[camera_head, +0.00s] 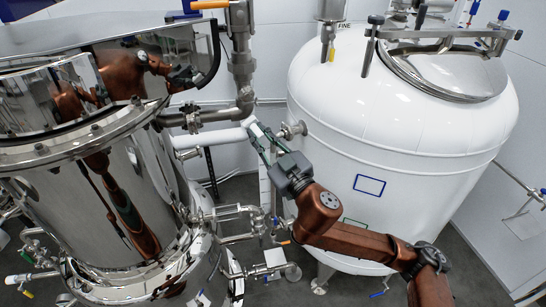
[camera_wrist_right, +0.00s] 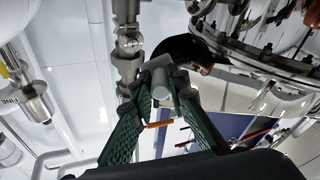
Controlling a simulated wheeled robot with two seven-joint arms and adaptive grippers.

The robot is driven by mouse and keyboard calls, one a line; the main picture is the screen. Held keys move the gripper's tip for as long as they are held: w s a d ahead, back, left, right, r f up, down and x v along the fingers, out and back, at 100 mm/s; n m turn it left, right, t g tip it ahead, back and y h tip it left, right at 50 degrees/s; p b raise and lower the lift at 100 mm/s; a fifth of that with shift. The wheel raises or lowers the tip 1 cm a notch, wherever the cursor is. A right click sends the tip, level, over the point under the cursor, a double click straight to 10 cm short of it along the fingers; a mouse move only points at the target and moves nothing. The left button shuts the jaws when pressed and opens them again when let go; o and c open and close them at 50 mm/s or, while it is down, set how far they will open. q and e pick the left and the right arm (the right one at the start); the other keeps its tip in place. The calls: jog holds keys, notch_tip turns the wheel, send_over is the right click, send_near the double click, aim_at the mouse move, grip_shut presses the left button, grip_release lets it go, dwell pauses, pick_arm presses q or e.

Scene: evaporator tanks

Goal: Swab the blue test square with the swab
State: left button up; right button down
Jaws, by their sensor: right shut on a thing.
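The blue test square (camera_head: 369,185) is a blue outline on the side of the white tank (camera_head: 410,120). My right gripper (camera_head: 262,139) is left of the square and apart from it, in front of the gap between the two tanks. Its fingers point up and left, away from the square. In the right wrist view, its green fingers are shut on a pale grey cylindrical piece, the swab (camera_wrist_right: 159,82). The swab's far tip is hard to make out. My left gripper is not in view.
A green-outlined square (camera_head: 355,224) sits lower on the white tank, partly behind my right arm. A polished steel tank (camera_head: 90,200) fills the left, with reflections of my arms. Vertical pipes and valves (camera_head: 241,60) stand between the tanks, close to my right gripper.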

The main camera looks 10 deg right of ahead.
jog(key=s+a+r+m+g, duration=0.1)
jog(key=s+a+r, duration=0.2)
jog(key=r, duration=0.7)
jog(key=s+a+r+m+g, duration=0.1)
jog(key=s+a+r, duration=0.25)
jog(key=r, duration=0.75)
jog(key=s+d+r+m+h, duration=0.1)
jog(key=s+r+m, duration=0.3)
jog(key=s+r, duration=0.9)
jog(key=s, duration=0.3)
jog(key=shift+s+r+h, duration=0.25)
jog(key=shift+r+h, duration=0.05)
